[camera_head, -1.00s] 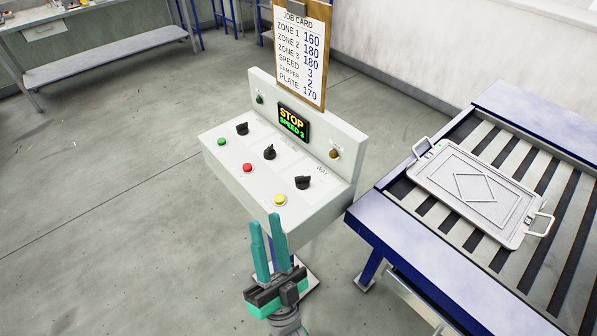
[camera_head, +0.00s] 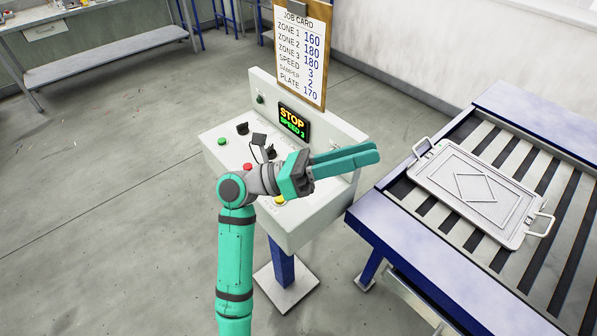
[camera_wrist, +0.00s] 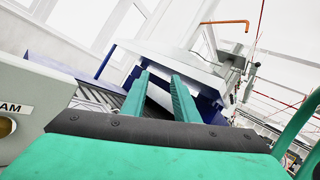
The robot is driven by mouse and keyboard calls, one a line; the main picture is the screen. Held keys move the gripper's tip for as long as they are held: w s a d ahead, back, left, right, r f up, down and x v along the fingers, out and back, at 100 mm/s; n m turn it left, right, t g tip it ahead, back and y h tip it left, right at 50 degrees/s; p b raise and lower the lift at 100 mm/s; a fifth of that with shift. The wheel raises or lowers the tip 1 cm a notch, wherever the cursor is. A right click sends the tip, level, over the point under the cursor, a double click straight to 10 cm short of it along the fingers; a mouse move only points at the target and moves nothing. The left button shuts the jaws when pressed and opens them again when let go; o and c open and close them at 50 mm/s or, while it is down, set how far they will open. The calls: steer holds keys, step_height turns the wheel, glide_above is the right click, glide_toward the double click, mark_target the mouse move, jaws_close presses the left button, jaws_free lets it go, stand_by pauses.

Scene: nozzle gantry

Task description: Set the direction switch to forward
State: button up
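The white control console (camera_head: 300,233) carries black rotary switches; one knob (camera_head: 242,128) shows at the left and another (camera_head: 270,154) in the middle. The right-hand knob is hidden behind my gripper. The labels are too small to tell which is the direction switch. The console display (camera_head: 293,121) reads STOP and SPEED 3. My gripper (camera_head: 376,152) is in front of the console's right part, fingers pointing right towards the roller table. In the wrist view its two teal fingers (camera_wrist: 160,77) stand apart with nothing between them, so it is open and empty.
Green (camera_head: 221,141), red (camera_head: 247,167) and yellow (camera_head: 279,201) buttons lie along the console front. A job card (camera_head: 301,55) stands behind. At the right, a blue-edged roller table (camera_head: 375,235) holds a handled metal plate (camera_head: 480,195).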

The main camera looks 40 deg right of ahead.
steer(key=w+f+m+t+y, duration=0.3)
steer(key=w+f+t+y, duration=0.3)
steer(key=y, duration=0.2)
steer(key=w+a+t+y, duration=0.5)
steer(key=w+a+y, duration=0.1)
steer(key=w, duration=0.4)
steer(key=x, duration=0.8)
steer(key=shift+a+f, duration=0.25)
steer(key=shift+f, duration=0.2)
steer(key=shift+x, duration=0.85)
steer(key=shift+w, duration=0.25)
steer(key=shift+a, duration=0.15)
jaws_close()
steer(key=shift+s+d, duration=0.25)
steer(key=shift+d, duration=0.05)
